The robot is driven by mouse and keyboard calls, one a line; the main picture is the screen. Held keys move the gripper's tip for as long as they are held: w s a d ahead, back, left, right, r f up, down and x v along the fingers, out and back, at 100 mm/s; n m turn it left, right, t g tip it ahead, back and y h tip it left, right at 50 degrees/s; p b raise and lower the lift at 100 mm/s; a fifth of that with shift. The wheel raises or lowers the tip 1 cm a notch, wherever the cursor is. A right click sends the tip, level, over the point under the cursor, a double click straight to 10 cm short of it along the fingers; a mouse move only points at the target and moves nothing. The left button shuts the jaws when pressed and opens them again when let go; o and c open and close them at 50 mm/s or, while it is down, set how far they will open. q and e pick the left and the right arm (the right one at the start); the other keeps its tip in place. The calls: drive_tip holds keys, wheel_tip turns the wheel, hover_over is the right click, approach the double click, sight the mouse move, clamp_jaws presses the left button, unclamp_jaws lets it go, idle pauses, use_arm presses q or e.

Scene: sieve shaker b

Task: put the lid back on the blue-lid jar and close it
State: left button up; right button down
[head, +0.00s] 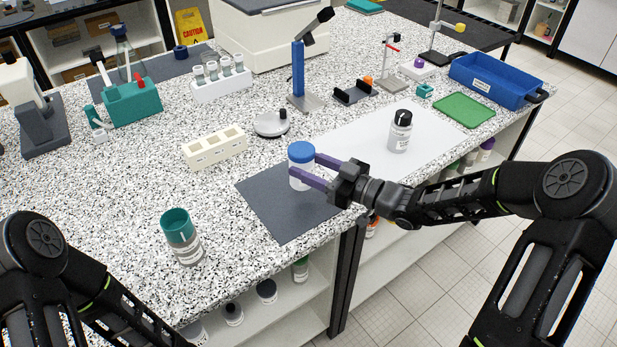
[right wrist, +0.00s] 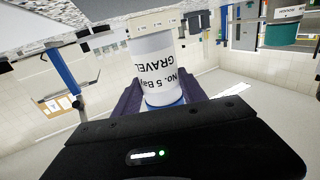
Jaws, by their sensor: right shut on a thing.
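The blue-lid jar (head: 301,178) is a white jar at the dark grey mat (head: 270,212) near the counter's front edge. Its blue lid (head: 301,152) sits on top; I cannot tell whether it is tightened. My right gripper (head: 309,170) comes from the right and is shut on the jar, one purple finger on each side, below the lid. In the right wrist view the jar appears inverted, with a GRAVEL label (right wrist: 158,68) and the blue lid partly showing between the fingers. The jar's base may be on the mat or slightly above it. My left gripper is out of view.
A teal-topped jar (head: 182,246) stands at the front left. A cream block with wells (head: 214,148) and a round grey device (head: 270,124) stand behind the mat. A black-capped bottle (head: 400,132) stands on the white sheet (head: 352,139) at right.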

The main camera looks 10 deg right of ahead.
wheel_tip(320, 180, down, 4)
drive_tip(key=shift+r, duration=0.1)
drive_tip(key=shift+f, duration=0.4)
drive_tip(key=c, duration=0.6)
unclamp_jaws()
drive_tip(key=shift+r, duration=0.1)
drive_tip(key=shift+c, duration=0.2)
drive_tip(key=shift+r, duration=0.1)
